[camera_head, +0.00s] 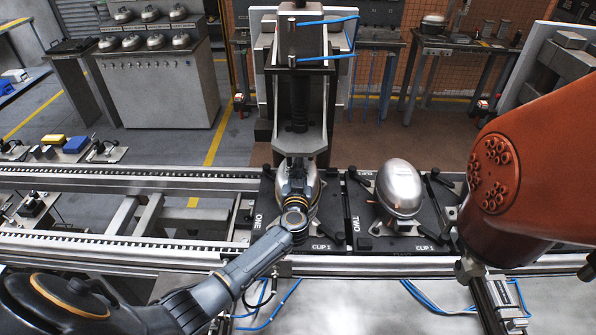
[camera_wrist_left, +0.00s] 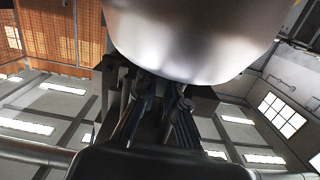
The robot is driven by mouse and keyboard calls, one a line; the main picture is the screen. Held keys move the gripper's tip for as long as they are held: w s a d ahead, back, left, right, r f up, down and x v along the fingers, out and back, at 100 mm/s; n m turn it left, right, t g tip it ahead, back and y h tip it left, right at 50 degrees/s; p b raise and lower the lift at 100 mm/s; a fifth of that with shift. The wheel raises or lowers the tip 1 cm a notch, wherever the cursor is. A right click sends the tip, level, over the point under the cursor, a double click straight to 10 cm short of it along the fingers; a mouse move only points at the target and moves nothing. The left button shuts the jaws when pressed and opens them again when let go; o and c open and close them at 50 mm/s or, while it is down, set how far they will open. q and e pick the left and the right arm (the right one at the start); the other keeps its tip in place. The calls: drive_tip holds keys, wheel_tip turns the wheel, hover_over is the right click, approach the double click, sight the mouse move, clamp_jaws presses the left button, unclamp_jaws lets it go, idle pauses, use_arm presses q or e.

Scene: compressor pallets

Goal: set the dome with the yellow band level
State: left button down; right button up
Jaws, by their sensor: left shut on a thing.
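A shiny metal dome (camera_head: 313,186) sits on the black pallet marked ONE (camera_head: 333,222), mostly hidden behind my left gripper. My left gripper (camera_head: 297,172) reaches over the front of this dome and is shut on it. In the left wrist view the smooth dome (camera_wrist_left: 190,35) fills the top, close above the gripper fingers (camera_wrist_left: 160,100). The exact contact is too dark to tell. A second metal dome (camera_head: 400,188) rests tilted on the pallet marked TWO (camera_head: 367,240). I cannot make out a yellow band clearly on either dome.
A press-like station (camera_head: 300,100) stands right behind pallet ONE. A large orange-red arm body (camera_head: 535,180) blocks the right side. Several domes (camera_head: 133,42) sit on a grey cabinet at the back left.

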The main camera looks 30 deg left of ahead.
use_arm(q)
drive_tip(key=shift+w+d+f, duration=0.1)
drive_tip(key=shift+w, duration=0.05)
idle(0.8)
drive_tip(key=c, duration=1.4)
unclamp_jaws()
drive_tip(key=shift+o, duration=0.2)
drive_tip(key=shift+s+f, duration=0.15)
drive_tip(key=shift+s, duration=0.05)
drive_tip(key=v, duration=1.2)
drive_tip(key=shift+d, duration=0.1)
